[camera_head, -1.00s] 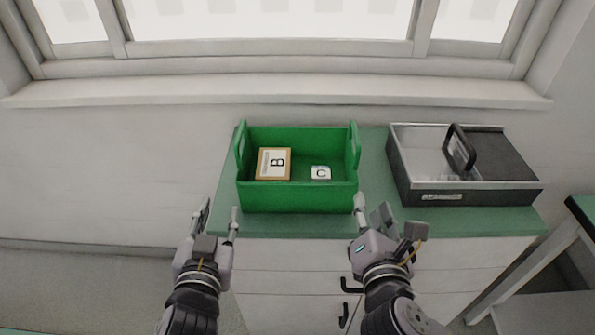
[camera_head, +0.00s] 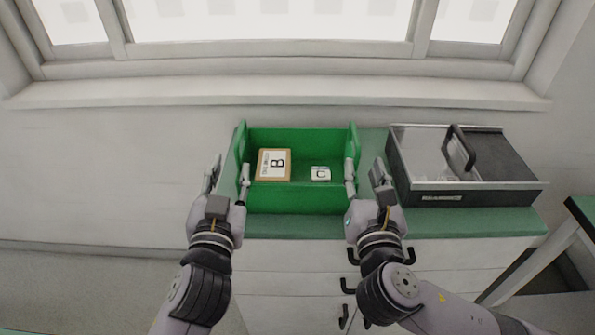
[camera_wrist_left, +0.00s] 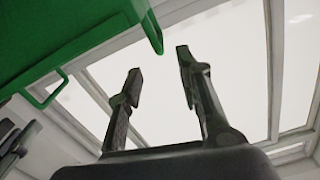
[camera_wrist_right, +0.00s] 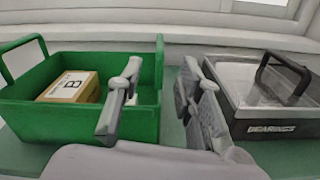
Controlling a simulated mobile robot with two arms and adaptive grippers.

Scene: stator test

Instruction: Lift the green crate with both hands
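The green crate (camera_head: 297,200) stands on the green-topped cabinet, with a raised handle at its left and right ends. In it lie a box marked B (camera_head: 273,164) and a small white block marked C (camera_head: 320,173). My left gripper (camera_head: 229,176) is open at the crate's left end, its fingers apart and empty; the left wrist view shows the crate (camera_wrist_left: 60,45) at upper left. My right gripper (camera_head: 364,175) is open at the right end, one finger over the crate and one outside. The right wrist view shows the crate's right wall (camera_wrist_right: 150,110) ahead between these fingers.
A dark case labelled BEARINGS (camera_wrist_right: 280,130) with a clear cover and black handle stands close to the right of the crate and my right gripper. A wall with a window ledge (camera_head: 280,93) is behind. Bare counter (camera_head: 290,226) shows in front.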

